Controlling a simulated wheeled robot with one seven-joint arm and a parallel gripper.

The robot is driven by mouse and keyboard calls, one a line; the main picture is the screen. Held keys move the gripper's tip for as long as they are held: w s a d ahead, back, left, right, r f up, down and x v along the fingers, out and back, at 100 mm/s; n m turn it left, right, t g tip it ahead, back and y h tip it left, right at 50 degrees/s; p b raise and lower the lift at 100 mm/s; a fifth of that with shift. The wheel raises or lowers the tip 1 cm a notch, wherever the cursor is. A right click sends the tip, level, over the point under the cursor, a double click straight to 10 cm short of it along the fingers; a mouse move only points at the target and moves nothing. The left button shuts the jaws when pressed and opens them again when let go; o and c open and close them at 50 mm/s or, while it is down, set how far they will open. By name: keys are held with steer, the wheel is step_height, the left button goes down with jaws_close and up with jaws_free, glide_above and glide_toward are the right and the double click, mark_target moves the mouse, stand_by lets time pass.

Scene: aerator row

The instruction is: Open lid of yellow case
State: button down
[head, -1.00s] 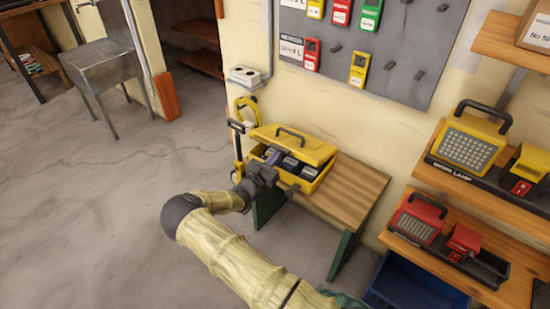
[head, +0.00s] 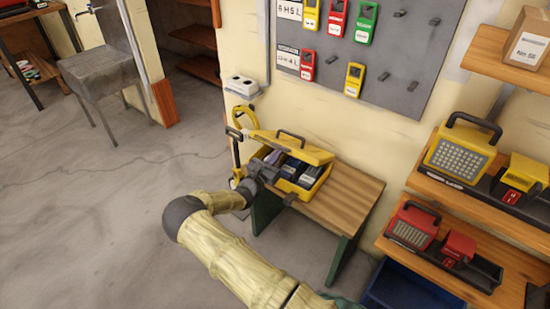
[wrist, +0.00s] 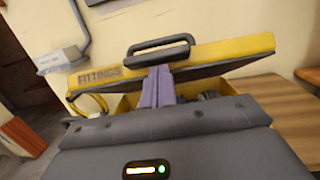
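The yellow case (head: 312,176) stands on a small wooden bench with its lid (head: 291,147) raised part way and tilted. Dark items show inside the case in the head view. In the wrist view the lid (wrist: 185,60) has a dark handle and a "FITTINGS" label, and its front edge is lifted off the case body. My gripper (head: 262,172) is at the front of the case. Its purple-grey fingers (wrist: 157,86) reach under or against the lid's front edge and appear close together; whether they pinch anything is hidden.
The bench (head: 345,200) has bare top to the right of the case. A yellow looped tool (head: 243,118) hangs or stands at the case's left, close to it. The wall is close behind.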

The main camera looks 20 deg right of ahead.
mark_target(282, 146)
steer(key=shift+w+d+r+p, duration=0.25)
steer(key=shift+d+r+p, duration=0.05)
steer(key=shift+r, duration=0.2)
steer(key=shift+w+d+r+p, duration=0.2)
steer(key=shift+d+r+p, duration=0.05)
steer(key=shift+r, duration=0.35)
steer(key=shift+w+d+r+p, duration=0.6)
steer(key=shift+w+d+r, duration=0.05)
steer(key=shift+d+r, duration=0.2)
steer(key=shift+w+d+r, duration=0.1)
steer(key=shift+r, duration=0.1)
steer(key=shift+w+d+r+p, duration=0.4)
steer(key=shift+w+d+r, duration=0.35)
steer(key=shift+w+d, duration=0.1)
steer(key=shift+d+r, duration=0.1)
